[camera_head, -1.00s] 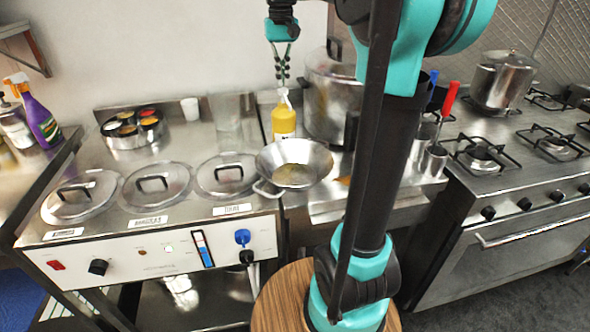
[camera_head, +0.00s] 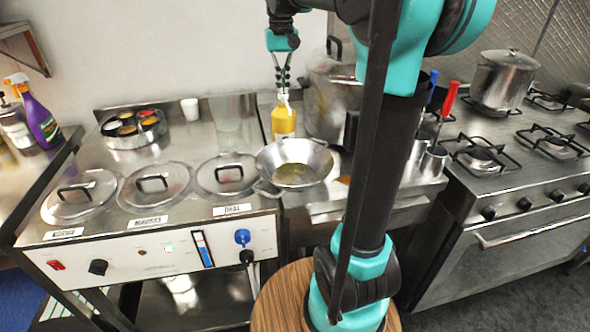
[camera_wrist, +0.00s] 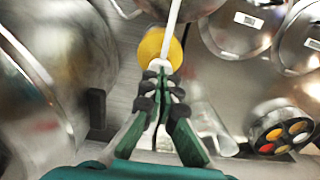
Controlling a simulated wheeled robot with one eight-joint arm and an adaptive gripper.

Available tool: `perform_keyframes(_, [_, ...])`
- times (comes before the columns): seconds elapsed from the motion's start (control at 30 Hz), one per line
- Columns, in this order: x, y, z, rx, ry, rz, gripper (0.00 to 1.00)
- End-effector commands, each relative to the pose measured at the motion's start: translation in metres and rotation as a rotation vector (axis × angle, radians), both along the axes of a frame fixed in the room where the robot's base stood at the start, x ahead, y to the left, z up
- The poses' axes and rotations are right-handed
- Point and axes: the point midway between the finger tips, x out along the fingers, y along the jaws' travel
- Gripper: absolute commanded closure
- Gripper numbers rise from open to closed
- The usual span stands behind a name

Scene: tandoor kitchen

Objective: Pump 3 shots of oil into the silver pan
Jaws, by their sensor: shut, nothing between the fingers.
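The yellow oil pump bottle (camera_head: 284,122) stands upright on the steel counter behind the silver pan. The silver pan (camera_head: 318,168) has a rounded bowl with yellowish oil at its bottom. My gripper (camera_head: 284,88) is shut and empty, pointing down right over the bottle's white pump top. In the wrist view my gripper (camera_wrist: 162,74) has its fingertips together at the pump head, and the white spout (camera_wrist: 174,22) runs away from them towards the pan. The yellow bottle (camera_wrist: 172,50) shows below the fingers. Whether the fingertips press on the pump cannot be told exactly.
A large steel pot (camera_head: 330,100) stands close to the right of the bottle. Lidded wells (camera_head: 152,186) and a round spice tin (camera_head: 134,130) are to the left. A clear container (camera_head: 228,112) and a white cup (camera_head: 190,109) stand at the back.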

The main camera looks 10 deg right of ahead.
Motion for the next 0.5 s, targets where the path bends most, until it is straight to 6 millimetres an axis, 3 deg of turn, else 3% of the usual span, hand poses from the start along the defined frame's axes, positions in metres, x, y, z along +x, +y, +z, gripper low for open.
perform_keyframes(0.5, [0.000, 0.000, 0.020, 0.000, 0.000, 0.000, 1.00])
